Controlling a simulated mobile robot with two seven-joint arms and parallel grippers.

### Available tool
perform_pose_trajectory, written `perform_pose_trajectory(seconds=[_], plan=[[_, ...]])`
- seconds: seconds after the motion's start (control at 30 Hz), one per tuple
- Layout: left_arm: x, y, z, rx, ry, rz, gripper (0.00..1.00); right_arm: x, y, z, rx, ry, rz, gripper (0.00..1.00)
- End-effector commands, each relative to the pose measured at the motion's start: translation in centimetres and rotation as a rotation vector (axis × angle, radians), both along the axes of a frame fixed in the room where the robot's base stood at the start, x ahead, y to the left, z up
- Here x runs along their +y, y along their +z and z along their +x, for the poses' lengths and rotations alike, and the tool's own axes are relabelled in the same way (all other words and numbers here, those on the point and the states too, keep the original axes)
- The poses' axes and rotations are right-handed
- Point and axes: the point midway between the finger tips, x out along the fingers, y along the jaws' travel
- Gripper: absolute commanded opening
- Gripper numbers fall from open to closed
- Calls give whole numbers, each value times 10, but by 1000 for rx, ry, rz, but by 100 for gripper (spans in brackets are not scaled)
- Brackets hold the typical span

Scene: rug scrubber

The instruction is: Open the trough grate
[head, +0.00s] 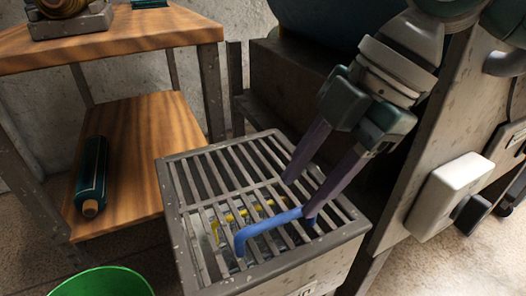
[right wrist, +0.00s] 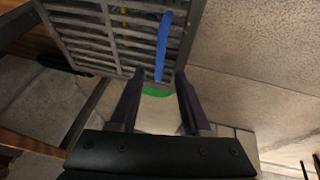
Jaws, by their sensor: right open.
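The trough (head: 280,283) is a grey metal box with a slatted grate (head: 205,175) lying flat across its top. A blue bar handle (head: 268,226) stands on the grate's front part; it also shows in the right wrist view (right wrist: 163,45). My right gripper (head: 298,199) comes down from the upper right with its purple fingers apart and empty. One fingertip overlaps the handle's right end in the head view; I cannot tell if they touch. In the right wrist view the handle appears ahead, between the fingertips (right wrist: 159,76). My left gripper is not in view.
Something yellow (head: 243,214) shows under the grate's slats. A green bucket (head: 100,282) stands on the floor at front left. A wooden two-level table (head: 140,140) with a dark green bottle (head: 91,170) is on the left. A grey machine panel (head: 425,150) rises close on the right.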

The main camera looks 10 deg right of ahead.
Motion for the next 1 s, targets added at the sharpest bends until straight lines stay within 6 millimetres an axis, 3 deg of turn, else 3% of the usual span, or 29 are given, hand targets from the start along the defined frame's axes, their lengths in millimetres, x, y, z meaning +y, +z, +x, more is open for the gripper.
perform_pose_trajectory(seconds=[0.03,0.23,0.63,1.0], plan=[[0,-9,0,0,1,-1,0,5,-13,0,2,1,1,47],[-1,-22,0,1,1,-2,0,17,-39,2,2,0,1,47],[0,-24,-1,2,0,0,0,21,-46,2,1,-1,1,47],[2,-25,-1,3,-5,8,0,21,-46,2,1,-1,1,6]])
